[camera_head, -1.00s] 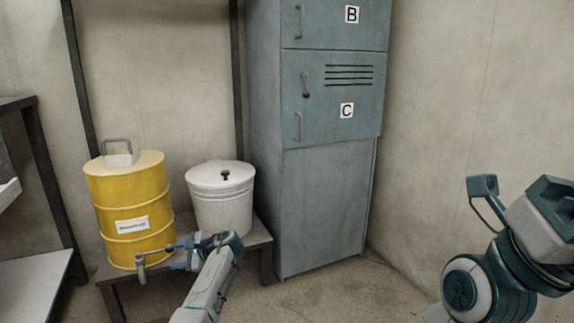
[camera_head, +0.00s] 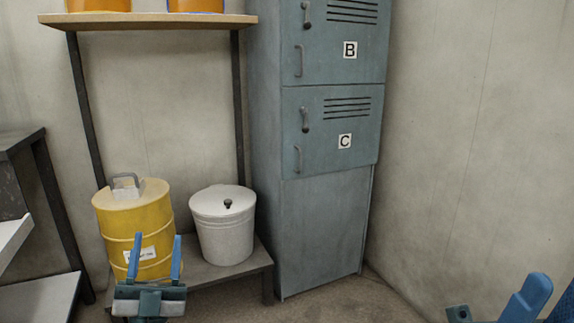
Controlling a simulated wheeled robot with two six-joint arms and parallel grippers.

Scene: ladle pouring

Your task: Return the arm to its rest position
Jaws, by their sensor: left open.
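My left gripper (camera_head: 156,247) shows at the lower left with its two blue fingers pointing up and spread apart. It is open, with nothing held between the fingers. It overlaps the lower front of the yellow drum (camera_head: 135,215) in the picture, and I cannot tell how far it is from it. At the lower right corner, blue and teal parts of my right arm (camera_head: 527,297) show, cut off by the picture edge. Whether the right gripper is open or shut cannot be seen.
The yellow drum and a lidded white bucket (camera_head: 224,235) stand on a low bench (camera_head: 262,258). Above them a wooden shelf (camera_head: 150,20) carries orange containers. A blue-grey locker (camera_head: 325,215) stands right of the bench. A grey table (camera_head: 20,136) is at the left.

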